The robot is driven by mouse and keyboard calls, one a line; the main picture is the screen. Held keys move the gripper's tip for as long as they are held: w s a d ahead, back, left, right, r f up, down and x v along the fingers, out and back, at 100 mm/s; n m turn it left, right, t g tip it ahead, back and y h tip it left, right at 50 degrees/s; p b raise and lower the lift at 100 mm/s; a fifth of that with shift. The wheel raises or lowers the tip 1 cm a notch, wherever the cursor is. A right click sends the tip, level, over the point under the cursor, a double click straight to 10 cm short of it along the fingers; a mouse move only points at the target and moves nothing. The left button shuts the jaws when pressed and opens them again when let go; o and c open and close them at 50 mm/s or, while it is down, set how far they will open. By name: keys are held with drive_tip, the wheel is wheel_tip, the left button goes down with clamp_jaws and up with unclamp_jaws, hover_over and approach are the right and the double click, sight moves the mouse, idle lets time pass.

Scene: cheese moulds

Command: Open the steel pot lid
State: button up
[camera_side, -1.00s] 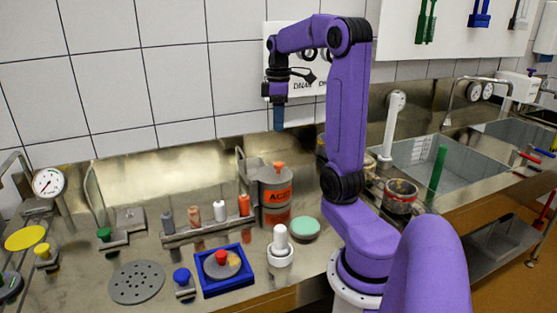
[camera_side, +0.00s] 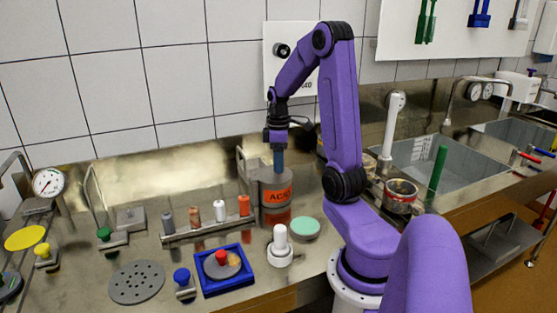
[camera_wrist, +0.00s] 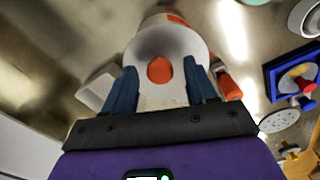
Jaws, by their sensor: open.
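The steel pot (camera_side: 276,194) with an orange label stands at the back of the steel counter. Its lid (camera_side: 262,174) is on it, and the gripper hides the lid's knob in the side view. In the wrist view the round grey lid (camera_wrist: 183,42) carries an orange knob (camera_wrist: 160,70). My gripper (camera_side: 278,170) points down right over the lid. In the wrist view my gripper (camera_wrist: 160,82) is open, with one blue finger on each side of the knob. I cannot tell whether the fingers touch it.
A rack (camera_side: 207,230) of several small bottles stands left of the pot. A white plunger-like piece (camera_side: 280,245), a green-topped round piece (camera_side: 305,228) and a blue square tray (camera_side: 207,289) lie in front. The tiled wall is close behind.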

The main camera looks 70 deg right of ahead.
clamp_jaws()
